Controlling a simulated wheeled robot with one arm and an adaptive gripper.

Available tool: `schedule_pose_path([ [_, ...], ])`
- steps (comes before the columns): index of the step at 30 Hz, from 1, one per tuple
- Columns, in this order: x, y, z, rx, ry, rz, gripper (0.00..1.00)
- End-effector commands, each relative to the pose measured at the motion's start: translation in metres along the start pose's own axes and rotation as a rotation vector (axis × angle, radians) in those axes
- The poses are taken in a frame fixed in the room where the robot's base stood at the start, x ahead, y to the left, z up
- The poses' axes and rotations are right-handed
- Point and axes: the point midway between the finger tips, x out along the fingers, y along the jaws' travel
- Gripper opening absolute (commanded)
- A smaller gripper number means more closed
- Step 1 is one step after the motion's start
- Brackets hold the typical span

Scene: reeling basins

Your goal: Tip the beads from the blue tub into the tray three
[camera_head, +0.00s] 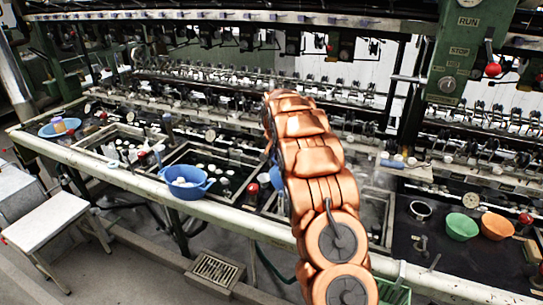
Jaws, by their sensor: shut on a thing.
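My copper-coloured arm rises through the middle of the head view, and its far end hides what lies behind it. I cannot make out my gripper or anything in it. A blue tub (187,182) with handles and pale round things in it sits at the front edge of the bench, left of my arm. A lighter blue basin (60,127) with several small things in it stands at the far left. I cannot tell which, if either, is the task's tub. No tray marked three can be made out, and no beads are clear.
The long bench (120,178) has sunken basins with bottles and pale round things. A green bowl (461,227) and an orange bowl (497,226) stand at the right. A white stool (46,222) is at the lower left. Reeling machinery with a green control box (462,50) lines the back.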

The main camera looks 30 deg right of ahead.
Motion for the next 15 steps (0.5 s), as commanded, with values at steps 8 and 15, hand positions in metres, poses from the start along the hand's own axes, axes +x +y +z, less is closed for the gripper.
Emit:
schedule_pose_path([
  [8,-0.015,0.01,-0.005,0.062,0.002,-0.138,0.0],
  [15,-0.023,0.017,-0.008,0.106,0.006,-0.244,0.0],
])
